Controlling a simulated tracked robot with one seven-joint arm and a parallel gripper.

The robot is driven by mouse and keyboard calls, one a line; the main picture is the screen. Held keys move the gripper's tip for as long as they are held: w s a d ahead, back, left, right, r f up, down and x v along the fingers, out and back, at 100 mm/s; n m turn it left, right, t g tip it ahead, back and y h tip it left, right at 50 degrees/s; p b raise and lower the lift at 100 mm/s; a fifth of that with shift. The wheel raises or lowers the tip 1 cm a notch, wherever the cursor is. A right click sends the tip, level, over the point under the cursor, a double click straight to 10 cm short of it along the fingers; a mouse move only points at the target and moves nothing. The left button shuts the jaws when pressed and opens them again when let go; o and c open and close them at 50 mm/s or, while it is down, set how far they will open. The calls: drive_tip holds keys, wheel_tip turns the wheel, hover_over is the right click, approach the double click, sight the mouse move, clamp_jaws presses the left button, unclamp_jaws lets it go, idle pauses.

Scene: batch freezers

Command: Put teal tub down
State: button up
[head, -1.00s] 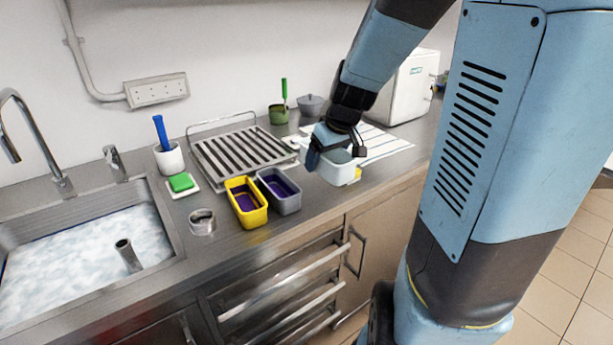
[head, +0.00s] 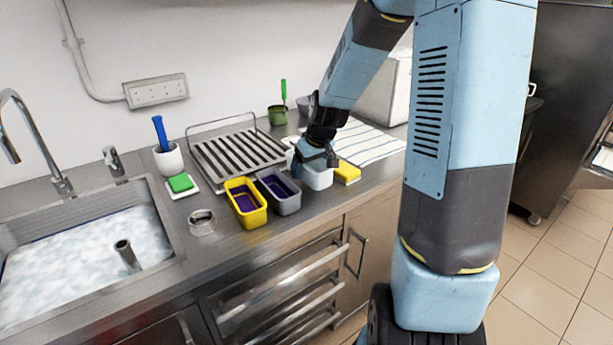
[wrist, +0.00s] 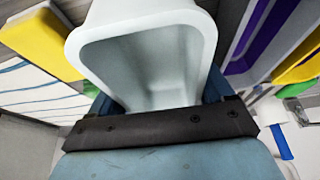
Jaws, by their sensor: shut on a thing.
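The teal tub (head: 318,178) is very pale, almost white, open-topped and empty inside as far as I see. It is upright in the head view, right of the grey tub, at or just above the counter; I cannot tell whether it touches. My gripper (head: 316,157) is shut on its wall from above and hides part of its rim. In the wrist view the tub (wrist: 150,55) fills the upper middle, between my fingers.
Left of it stand a grey tub (head: 289,204) and a yellow tub (head: 254,218), both purple inside. A yellow block (head: 347,172) lies close on the right. Behind are a striped cloth (head: 375,143) and a slatted rack (head: 222,150). The counter's front edge is near.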

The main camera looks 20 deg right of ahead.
drive_tip(key=shift+w+f, duration=0.25)
drive_tip(key=shift+f, duration=1.55)
drive_tip(key=o, duration=0.9)
drive_tip(key=shift+f, duration=0.1)
drive_tip(key=shift+o, duration=0.2)
drive_tip(key=v, duration=1.2)
drive_tip(key=s+r+m, duration=0.1)
drive_tip(key=s+r, duration=0.3)
drive_tip(key=s, duration=0.4)
drive_tip(key=s+a+r+m+t+h, duration=0.1)
drive_tip(key=s+r, duration=0.3)
drive_tip(key=s, duration=0.4)
drive_tip(key=s+r+m, duration=0.1)
drive_tip(key=s+r, duration=0.3)
drive_tip(key=s, duration=0.4)
drive_tip(key=shift+s+a+r+m, duration=0.25)
drive_tip(key=shift+a+r+m, duration=0.05)
drive_tip(key=shift+a+r, duration=0.1)
